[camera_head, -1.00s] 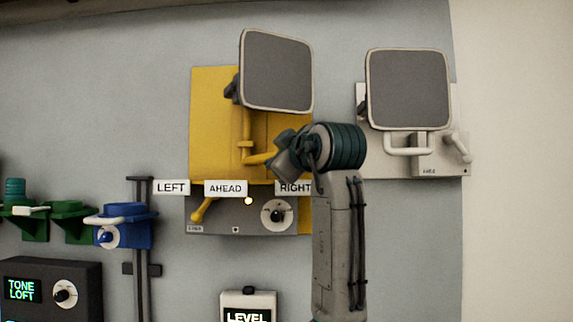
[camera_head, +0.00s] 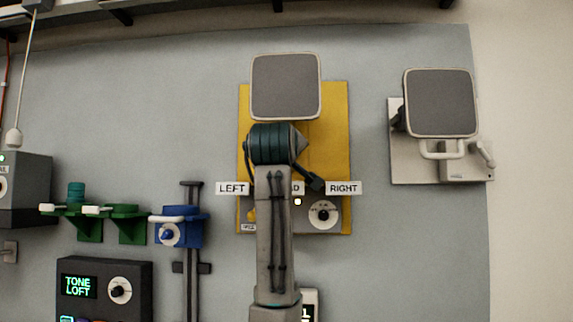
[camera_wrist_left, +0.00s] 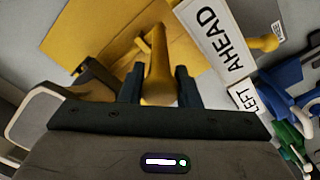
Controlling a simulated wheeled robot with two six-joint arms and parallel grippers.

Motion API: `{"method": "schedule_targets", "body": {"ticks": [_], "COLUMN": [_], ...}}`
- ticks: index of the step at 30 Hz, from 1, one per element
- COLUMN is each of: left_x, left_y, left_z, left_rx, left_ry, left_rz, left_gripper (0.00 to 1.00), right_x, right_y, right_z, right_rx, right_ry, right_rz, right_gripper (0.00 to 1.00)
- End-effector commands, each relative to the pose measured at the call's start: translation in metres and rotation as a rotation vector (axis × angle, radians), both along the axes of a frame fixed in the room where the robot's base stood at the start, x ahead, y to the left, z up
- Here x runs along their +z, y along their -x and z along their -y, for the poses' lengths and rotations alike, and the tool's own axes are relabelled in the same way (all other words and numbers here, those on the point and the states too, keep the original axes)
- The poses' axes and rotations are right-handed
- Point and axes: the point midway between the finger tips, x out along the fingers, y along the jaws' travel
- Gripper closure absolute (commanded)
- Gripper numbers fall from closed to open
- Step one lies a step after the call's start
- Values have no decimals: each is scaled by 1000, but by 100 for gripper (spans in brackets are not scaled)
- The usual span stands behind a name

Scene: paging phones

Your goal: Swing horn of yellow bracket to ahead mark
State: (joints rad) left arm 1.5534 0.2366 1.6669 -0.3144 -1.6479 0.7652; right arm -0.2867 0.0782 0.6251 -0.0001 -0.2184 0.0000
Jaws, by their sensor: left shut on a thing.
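The yellow bracket (camera_head: 338,130) is a yellow wall plate with a grey horn (camera_head: 286,86) at its top; the horn faces nearly straight out. LEFT (camera_head: 232,188) and RIGHT (camera_head: 343,188) labels flank the AHEAD label (camera_head: 299,188), mostly hidden behind my arm in the head view. AHEAD shows fully in the wrist view (camera_wrist_left: 217,38). My left gripper (camera_wrist_left: 158,78) is shut on the bracket's yellow handle (camera_wrist_left: 158,72), a finger on each side. My wrist hides this grip in the head view. My right gripper is not in view.
A white bracket with its own horn (camera_head: 440,103) is at the right. A blue bracket (camera_head: 180,225) and green ones (camera_head: 122,225) are at the left. A TONE LOFT box (camera_head: 103,288) stands below. A small lamp (camera_head: 297,202) glows under AHEAD.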

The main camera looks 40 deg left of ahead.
Motion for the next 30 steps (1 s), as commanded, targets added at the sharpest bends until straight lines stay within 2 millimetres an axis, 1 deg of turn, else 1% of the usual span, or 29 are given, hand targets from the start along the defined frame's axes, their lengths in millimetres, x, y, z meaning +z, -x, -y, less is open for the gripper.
{"method": "schedule_targets", "body": {"ticks": [3, 6, 9, 10, 12, 13, 19, 23, 26, 30], "left_x": [2, 2, 2, 3, 2, 2, 1, 0, -1, -3], "left_y": [0, 0, 0, 0, 0, 0, 0, 3, 12, 34], "left_z": [0, 0, 0, 0, 0, 0, 0, 2, 7, 22], "left_rx": [-2, -1, -1, -1, -1, -1, -1, -1, -2, -4], "left_ry": [-2, -2, -1, -1, -1, -1, -1, -1, -2, -2], "left_rz": [1, 2, 2, 2, 2, 2, 2, 2, 3, 5], "left_gripper": [100, 100, 100, 66, 53, 48, 48, 48, 48, 48], "right_x": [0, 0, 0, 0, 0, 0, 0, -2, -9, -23], "right_y": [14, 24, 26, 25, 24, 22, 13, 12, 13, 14], "right_z": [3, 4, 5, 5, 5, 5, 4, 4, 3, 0], "right_rx": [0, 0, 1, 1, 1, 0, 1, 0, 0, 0], "right_ry": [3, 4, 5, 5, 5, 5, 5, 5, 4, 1], "right_rz": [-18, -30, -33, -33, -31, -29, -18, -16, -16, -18], "right_gripper": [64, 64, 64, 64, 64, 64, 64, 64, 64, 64]}}
